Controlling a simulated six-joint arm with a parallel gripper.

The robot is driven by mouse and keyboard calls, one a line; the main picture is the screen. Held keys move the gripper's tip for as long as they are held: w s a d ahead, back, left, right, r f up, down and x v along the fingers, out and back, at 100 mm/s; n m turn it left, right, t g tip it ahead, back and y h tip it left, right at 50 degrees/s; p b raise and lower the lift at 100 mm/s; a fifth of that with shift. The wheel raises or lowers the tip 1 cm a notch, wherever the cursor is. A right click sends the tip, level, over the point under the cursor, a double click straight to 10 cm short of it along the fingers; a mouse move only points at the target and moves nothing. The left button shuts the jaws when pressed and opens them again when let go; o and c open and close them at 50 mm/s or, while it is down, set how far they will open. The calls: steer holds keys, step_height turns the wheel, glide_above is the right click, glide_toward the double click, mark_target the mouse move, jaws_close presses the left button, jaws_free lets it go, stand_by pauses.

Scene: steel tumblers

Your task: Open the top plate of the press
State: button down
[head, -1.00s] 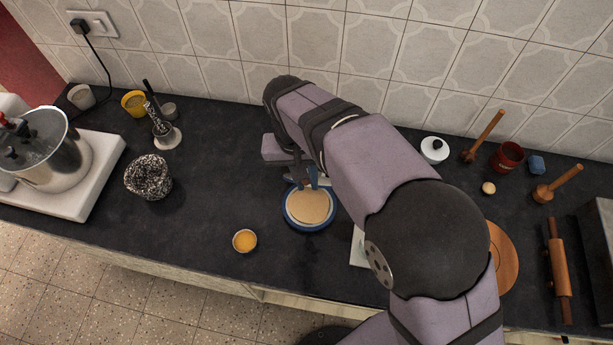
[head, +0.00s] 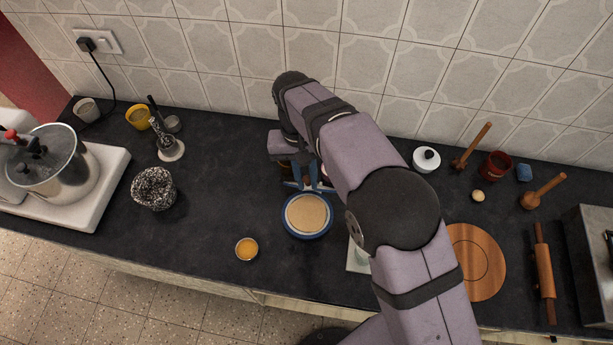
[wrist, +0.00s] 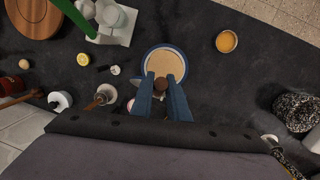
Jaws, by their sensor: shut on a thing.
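The press (head: 307,216) is a round blue-rimmed plate on the dark counter with a flat tan disc lying on it. It also shows in the wrist view (wrist: 163,57), with the disc uncovered. My gripper (head: 308,184) is at the press's wall-side edge. In the wrist view my gripper (wrist: 161,88) has its two blue fingers shut on a brown knob (wrist: 161,83). The fingers and arm hide most of what lies behind the knob. I cannot make out the top plate clearly or tell its angle.
A small orange-filled bowl (head: 246,249) stands front left of the press, with a speckled black-and-white pot (head: 154,188) farther left. A white lidded pot (head: 427,160) and a round wooden board (head: 474,262) are to the right.

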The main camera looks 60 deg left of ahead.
steer(key=c, duration=1.7)
jaws_free()
steer(key=shift+a+r, duration=0.1)
steer(key=shift+r, duration=0.05)
steer(key=shift+a+r+b, duration=0.15)
steer(key=shift+r+b, duration=0.35)
steer(key=shift+r, duration=0.05)
steer(key=shift+a+r+b, duration=0.2)
steer(key=shift+r+b, duration=0.25)
steer(key=shift+r, duration=1.05)
steer(key=shift+a+r+b, duration=0.15)
steer(key=shift+r+b, duration=0.25)
steer(key=shift+r, duration=1.1)
